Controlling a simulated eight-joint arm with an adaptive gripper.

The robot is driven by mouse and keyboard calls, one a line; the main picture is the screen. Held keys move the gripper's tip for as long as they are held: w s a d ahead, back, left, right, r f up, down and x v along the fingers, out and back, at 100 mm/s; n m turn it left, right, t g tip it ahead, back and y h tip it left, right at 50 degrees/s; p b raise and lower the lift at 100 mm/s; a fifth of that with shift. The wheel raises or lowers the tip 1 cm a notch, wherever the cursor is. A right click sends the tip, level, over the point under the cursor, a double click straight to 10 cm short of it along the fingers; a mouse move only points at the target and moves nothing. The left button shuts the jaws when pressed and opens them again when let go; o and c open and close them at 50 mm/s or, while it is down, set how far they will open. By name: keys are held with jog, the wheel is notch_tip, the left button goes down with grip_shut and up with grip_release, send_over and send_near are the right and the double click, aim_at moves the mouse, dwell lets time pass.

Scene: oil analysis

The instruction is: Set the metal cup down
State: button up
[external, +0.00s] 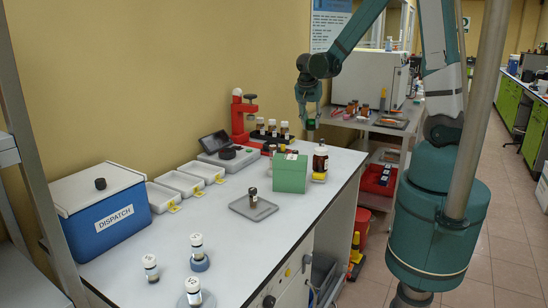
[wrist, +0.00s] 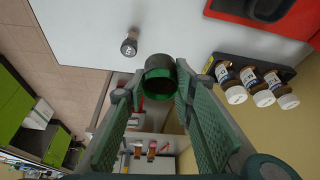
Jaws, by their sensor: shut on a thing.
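The metal cup (wrist: 160,67) looks dark green-grey, with its dark open mouth turned towards the wrist camera. My gripper (wrist: 160,88) is shut on the cup, with a green padded finger on either side of it. In the external view my gripper (external: 310,108) hangs over the far end of the white bench, near its back edge. The cup (external: 310,125) shows there as a small dark green shape at the fingertips, apparently above the bench top. The cup's underside is hidden.
Several brown bottles (external: 284,130) stand in a rack by a red stand (external: 242,120). A lone small bottle (wrist: 130,42) stands on bare bench. A second table (external: 375,125) lies beyond.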

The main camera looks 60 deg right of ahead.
jog(key=s+a+b, duration=0.2)
jog(key=s+a, duration=0.2)
jog(key=s, duration=0.4)
jog(key=s+a+m+b, duration=0.1)
jog(key=s+a+b, duration=0.2)
jog(key=s, duration=0.6)
jog(key=shift+s+a+f+m+g+b, duration=0.25)
jog(key=shift+a+f+m+g+b, duration=0.15)
jog(key=shift+a, duration=0.5)
jog(key=shift+f, duration=0.15)
jog(key=shift+f+b, duration=0.7)
jog(key=shift+f, duration=2.1)
jog(key=shift+f, duration=0.1)
jog(key=shift+f+b, duration=0.6)
jog(key=shift+f, duration=1.4)
jog(key=shift+f, duration=0.1)
